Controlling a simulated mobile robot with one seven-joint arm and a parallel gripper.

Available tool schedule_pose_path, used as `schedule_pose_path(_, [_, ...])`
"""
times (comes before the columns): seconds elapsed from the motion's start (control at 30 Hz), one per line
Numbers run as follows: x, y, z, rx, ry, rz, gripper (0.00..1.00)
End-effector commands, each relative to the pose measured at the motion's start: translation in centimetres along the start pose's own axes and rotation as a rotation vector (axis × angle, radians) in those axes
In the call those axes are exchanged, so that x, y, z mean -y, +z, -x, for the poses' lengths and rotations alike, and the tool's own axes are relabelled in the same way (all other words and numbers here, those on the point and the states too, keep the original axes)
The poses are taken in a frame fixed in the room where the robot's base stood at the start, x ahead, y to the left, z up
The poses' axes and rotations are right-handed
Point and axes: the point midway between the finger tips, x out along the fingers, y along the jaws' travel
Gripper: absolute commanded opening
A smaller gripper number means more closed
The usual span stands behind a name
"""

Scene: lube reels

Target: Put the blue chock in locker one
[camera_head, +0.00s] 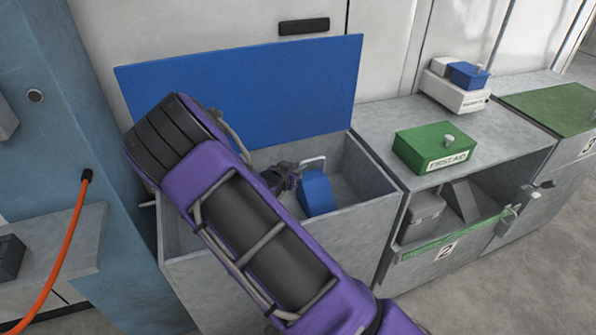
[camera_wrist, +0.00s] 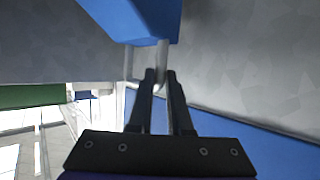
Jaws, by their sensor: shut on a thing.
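The blue chock (camera_head: 318,193) has a pale loop handle. It is within the opening of the grey locker (camera_head: 335,232) with the raised blue lid (camera_head: 240,88). This locker's number is hidden, but it stands left of the one marked 2. My gripper (camera_head: 293,170) is inside the opening, shut on the chock's handle. In the wrist view the fingers of my gripper (camera_wrist: 161,76) close on the pale handle below the blue chock (camera_wrist: 138,18). I cannot tell if the chock touches the locker floor.
Locker two (camera_head: 440,262) is open at the front, with grey items inside. A green first aid box (camera_head: 432,147) and a white box (camera_head: 455,94) with a blue block (camera_head: 467,74) sit on top. Locker three (camera_head: 570,152) has a green top. An orange hose (camera_head: 60,262) hangs at left.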

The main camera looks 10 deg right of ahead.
Motion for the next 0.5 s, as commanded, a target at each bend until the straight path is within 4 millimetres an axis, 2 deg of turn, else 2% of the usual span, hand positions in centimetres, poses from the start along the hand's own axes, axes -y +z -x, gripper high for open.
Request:
schedule_pose_path(0.33, [-0.01, 0.04, -0.2, -0.006, 0.0, -0.001, 0.0])
schedule_pose_path(0.37, [-0.02, 0.27, -0.17, -0.001, 0.0, -0.001, 0.22])
schedule_pose_path(0.5, [-0.03, 0.25, -0.16, -0.002, 0.0, -0.001, 0.48])
